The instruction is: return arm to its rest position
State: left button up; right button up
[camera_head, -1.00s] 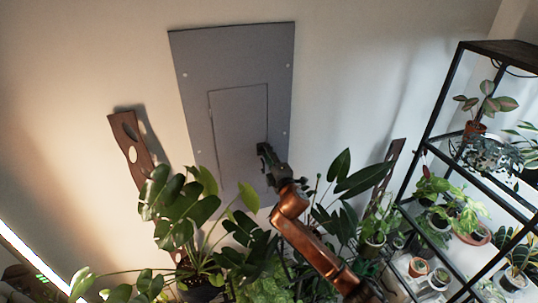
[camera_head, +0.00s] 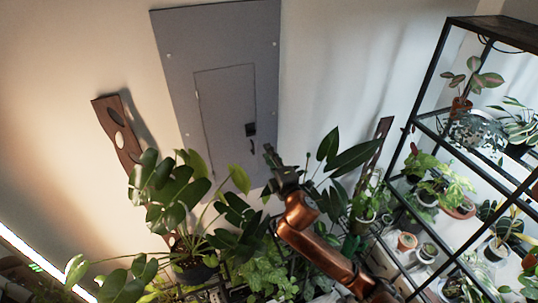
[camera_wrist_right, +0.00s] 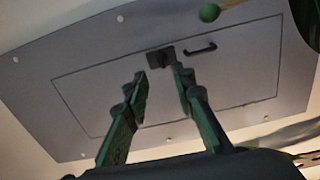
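My right arm (camera_head: 320,248) reaches up from the lower right in the head view. Its gripper (camera_head: 268,152) is beside and below the dark latch (camera_head: 251,130) of the grey wall panel (camera_head: 215,50), with a visible gap in the picture. In the right wrist view, the two green-grey fingers (camera_wrist_right: 160,82) are apart with nothing between them. Beyond the fingertips are the latch (camera_wrist_right: 160,58) and a dark handle (camera_wrist_right: 200,48) on the panel door (camera_wrist_right: 105,92). The door lies flat and looks closed. My left gripper is in neither view.
A large leafy plant (camera_head: 170,195) stands below the panel, and more leaves (camera_head: 345,155) rise right beside my arm. A black metal shelf (camera_head: 428,82) with several potted plants fills the right side. A brown board (camera_head: 117,135) with holes is on the left.

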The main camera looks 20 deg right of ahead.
dwell(0.3)
jog(key=s+d+f+m+g+h, duration=0.1)
jog(key=s+d+f+m+g, duration=0.35)
jog(key=s+f, duration=0.55)
jog(key=s+d+f+m+g+h, duration=0.1)
jog(key=s+d+f+m+g, duration=0.35)
jog(key=f, duration=0.85)
jog(key=s+d+f+m+g, duration=0.1)
jog(key=s+f+m+g, duration=0.35)
jog(key=s, duration=1.05)
jog(key=s+f+m+g, duration=0.1)
jog(key=s+f+m, duration=0.4)
jog(key=s+f, duration=0.7)
notch_tip(320, 180, down, 32)
jog(key=s+n+g+y+b, duration=0.1)
jog(key=s+b, duration=0.2)
jog(key=b, duration=0.4)
jog(key=s+f+b, duration=0.3)
jog(key=s+f, duration=0.7)
jog(key=f, duration=0.3)
jog(key=s+a+f+g+b, duration=0.1)
jog(key=s+f+b, duration=0.2)
jog(key=s+f, duration=0.7)
notch_tip(320, 180, down, 3)
jog(key=shift+f+n, duration=0.2)
jog(key=shift+n, duration=0.15)
